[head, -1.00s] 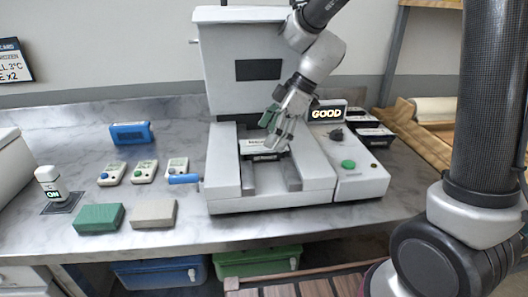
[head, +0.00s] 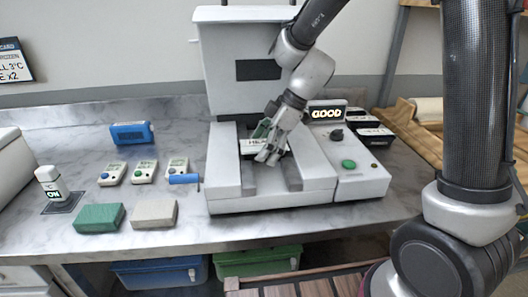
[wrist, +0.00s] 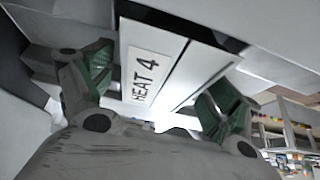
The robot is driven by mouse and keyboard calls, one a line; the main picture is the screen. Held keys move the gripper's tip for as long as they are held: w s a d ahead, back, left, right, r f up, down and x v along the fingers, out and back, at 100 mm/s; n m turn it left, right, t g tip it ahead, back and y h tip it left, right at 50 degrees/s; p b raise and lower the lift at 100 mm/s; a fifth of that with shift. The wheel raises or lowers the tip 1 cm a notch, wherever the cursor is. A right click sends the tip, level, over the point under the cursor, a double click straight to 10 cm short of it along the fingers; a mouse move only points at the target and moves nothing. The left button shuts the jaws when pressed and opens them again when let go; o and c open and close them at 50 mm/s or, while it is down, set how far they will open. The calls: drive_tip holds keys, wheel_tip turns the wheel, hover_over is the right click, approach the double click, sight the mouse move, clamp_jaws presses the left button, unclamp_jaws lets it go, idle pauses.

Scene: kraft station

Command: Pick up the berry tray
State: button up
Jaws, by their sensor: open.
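No berries show in any view, and I cannot tell which tray is the berry tray. Several dark trays with pale tops (head: 375,136) stand behind the sealing machine at the right. My gripper (head: 268,158) is low inside the machine's bay, between its two pale side blocks, with its fingers apart. In the wrist view the green-padded fingers (wrist: 155,92) are spread on either side of a white panel labelled "HEAT 4" (wrist: 145,75). The same label shows partly behind my gripper in the head view (head: 257,142). Nothing is visibly held between the fingers.
The white machine (head: 225,198) has a tall back housing, a "GOOD" display (head: 326,113) and a green button (head: 348,163). Green (head: 99,217) and beige (head: 154,213) blocks, small button boxes (head: 144,171) and a blue item (head: 131,132) sit left.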

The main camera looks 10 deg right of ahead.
drive_tip(key=c, duration=1.2)
